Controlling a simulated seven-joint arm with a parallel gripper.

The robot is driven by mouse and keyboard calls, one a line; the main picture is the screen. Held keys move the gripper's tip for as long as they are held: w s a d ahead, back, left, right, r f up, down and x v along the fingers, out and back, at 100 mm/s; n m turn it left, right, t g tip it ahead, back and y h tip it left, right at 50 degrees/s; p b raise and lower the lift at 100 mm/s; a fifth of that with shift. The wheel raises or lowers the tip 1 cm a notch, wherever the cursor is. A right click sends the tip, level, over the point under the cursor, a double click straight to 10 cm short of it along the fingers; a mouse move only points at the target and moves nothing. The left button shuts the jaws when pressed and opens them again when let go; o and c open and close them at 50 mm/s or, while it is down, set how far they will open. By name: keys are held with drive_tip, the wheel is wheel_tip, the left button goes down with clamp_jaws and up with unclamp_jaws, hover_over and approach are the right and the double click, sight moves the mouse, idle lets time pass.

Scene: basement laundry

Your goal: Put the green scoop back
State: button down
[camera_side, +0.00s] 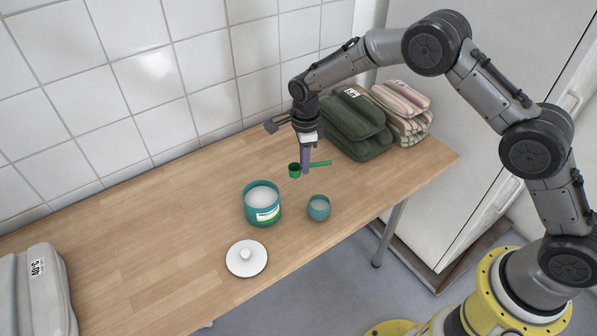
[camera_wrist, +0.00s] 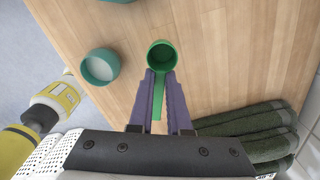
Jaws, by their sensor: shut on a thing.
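The green scoop (camera_side: 295,170) is in my gripper (camera_side: 306,170), which is shut on its handle (camera_side: 321,163) above the wooden table. In the wrist view the scoop's round cup (camera_wrist: 162,56) points away from the purple fingers, and my gripper (camera_wrist: 160,78) holds the handle between them. The inside of the cup looks green and empty. A teal canister (camera_side: 262,214) with a white and green label stands open on the table, with white powder inside. Its top edge just shows in the wrist view. A white lid (camera_side: 246,259) with a knob lies flat in front of the canister.
A small teal cup (camera_side: 319,209) with pale contents stands right of the canister; it also shows in the wrist view (camera_wrist: 100,67). Folded green (camera_side: 356,130) and striped textiles (camera_side: 402,108) are stacked behind at right. Grey textiles (camera_side: 38,290) lie far left. The table's left middle is clear.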

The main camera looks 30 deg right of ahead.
drive_tip(key=shift+w+a+f, duration=0.2)
drive_tip(key=shift+w+f, duration=0.7)
drive_tip(key=shift+f, duration=0.2)
drive_tip(key=shift+w+f, duration=0.1)
drive_tip(key=shift+f, duration=1.55)
drive_tip(key=shift+f, duration=0.2)
drive_tip(key=c, duration=0.9)
unclamp_jaws()
drive_tip(key=shift+o, duration=0.2)
drive_tip(key=shift+r, duration=0.15)
wheel_tip(320, 180, up, 12)
drive_tip(key=shift+r, duration=0.2)
